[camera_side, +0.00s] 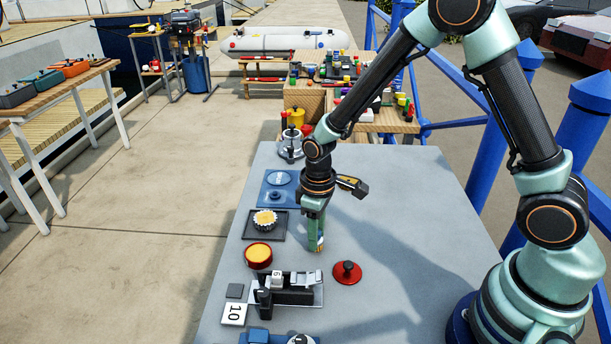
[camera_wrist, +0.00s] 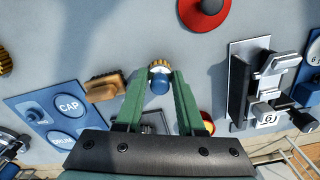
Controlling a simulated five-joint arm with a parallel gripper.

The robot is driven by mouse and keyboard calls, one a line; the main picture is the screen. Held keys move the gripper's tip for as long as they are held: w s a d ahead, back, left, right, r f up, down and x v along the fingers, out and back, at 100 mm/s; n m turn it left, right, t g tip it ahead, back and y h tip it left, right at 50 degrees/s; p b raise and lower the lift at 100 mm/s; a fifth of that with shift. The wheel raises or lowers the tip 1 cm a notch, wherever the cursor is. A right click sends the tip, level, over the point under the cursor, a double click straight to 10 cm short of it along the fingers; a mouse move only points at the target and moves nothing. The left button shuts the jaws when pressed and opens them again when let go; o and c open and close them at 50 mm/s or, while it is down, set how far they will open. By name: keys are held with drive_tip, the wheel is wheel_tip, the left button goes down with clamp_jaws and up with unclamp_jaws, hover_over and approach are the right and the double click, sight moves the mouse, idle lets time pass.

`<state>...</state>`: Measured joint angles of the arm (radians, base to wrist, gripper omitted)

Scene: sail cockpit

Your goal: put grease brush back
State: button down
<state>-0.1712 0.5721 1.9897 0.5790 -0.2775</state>
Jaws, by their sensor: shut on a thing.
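My gripper (camera_side: 317,243) points down over the grey table, with its green fingers shut on a small upright thing that I take for the grease brush. In the wrist view the brush (camera_wrist: 160,82) shows between the fingertips (camera_wrist: 160,92) as a blue rounded end with a pale band and a golden ridged rim. In the side view its lower end shows just below the fingers, close to the table top; whether it touches cannot be told. The fingers hide most of it. A blue mat (camera_wrist: 35,103) with a white CAP label lies to the left in the wrist view.
A tan blocky thing (camera_wrist: 104,87) lies beside the blue mat. A dark tray with a yellow gear (camera_side: 265,219), a red-yellow round pot (camera_side: 258,254), a red knobbed disc (camera_side: 347,272) and a black-silver fixture (camera_side: 290,289) surround my gripper. The table's right part is clear.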

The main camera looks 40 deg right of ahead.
drive_tip(key=shift+f, duration=0.15)
drive_tip(key=c, duration=0.5)
unclamp_jaws()
wheel_tip(320, 180, up, 12)
drive_tip(key=r, duration=0.1)
drive_tip(key=shift+s+d+r+m+t, duration=0.9)
drive_tip(key=shift+s+d+r, duration=0.2)
drive_tip(key=shift+s+r, duration=0.6)
drive_tip(key=shift+s+d+r+m+t, duration=1)
drive_tip(key=shift+s+r, duration=0.45)
drive_tip(key=shift+r, duration=0.45)
drive_tip(key=shift+s+d+r+m+t, duration=0.8)
drive_tip(key=shift+s+d+r, duration=0.4)
drive_tip(key=shift+s+r, duration=0.5)
drive_tip(key=shift+w+r, duration=0.1)
drive_tip(key=shift+r, duration=0.05)
